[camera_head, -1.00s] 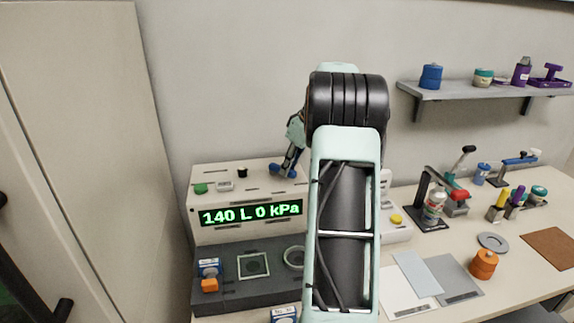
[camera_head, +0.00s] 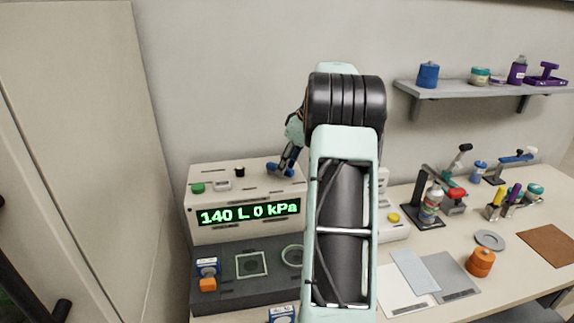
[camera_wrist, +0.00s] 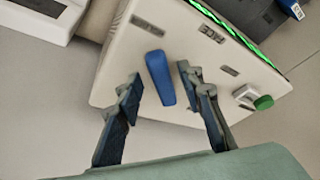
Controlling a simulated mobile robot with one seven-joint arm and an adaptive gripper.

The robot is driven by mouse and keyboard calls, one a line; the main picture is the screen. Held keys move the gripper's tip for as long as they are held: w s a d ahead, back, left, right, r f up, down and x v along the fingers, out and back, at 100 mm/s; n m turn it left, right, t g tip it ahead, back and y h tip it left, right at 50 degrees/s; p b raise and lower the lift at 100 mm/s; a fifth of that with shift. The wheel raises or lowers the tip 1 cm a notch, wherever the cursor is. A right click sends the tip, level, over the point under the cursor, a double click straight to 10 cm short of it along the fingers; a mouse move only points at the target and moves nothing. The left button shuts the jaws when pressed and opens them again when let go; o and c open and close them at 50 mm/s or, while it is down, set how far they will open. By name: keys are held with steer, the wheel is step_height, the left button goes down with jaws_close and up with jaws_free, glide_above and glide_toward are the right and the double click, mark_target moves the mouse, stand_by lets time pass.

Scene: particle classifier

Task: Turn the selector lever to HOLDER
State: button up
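The selector lever (camera_wrist: 160,78) is a blue handle on top of the cream machine (camera_wrist: 120,60) in the wrist view. Dark labels lie around it; one (camera_wrist: 212,33) seems to read FREE, and the others are too small to read. My gripper (camera_wrist: 160,72) is open, with one finger on each side of the lever. Gaps show between the lever and both fingers. In the head view my gripper (camera_head: 288,158) is small, above the right part of the machine top, partly hidden by my arm. The machine's display (camera_head: 249,212) reads 140 L 0 kPa.
A green button (camera_head: 197,188) and a black knob (camera_head: 240,171) stand on the machine top. A dark tray base (camera_head: 240,300) is in front. Tools and bottles stand on the bench at right, below a wall shelf (camera_head: 470,93). My arm hides the middle.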

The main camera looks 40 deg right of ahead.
steer(key=v, duration=1.2)
steer(key=shift+w, duration=0.1)
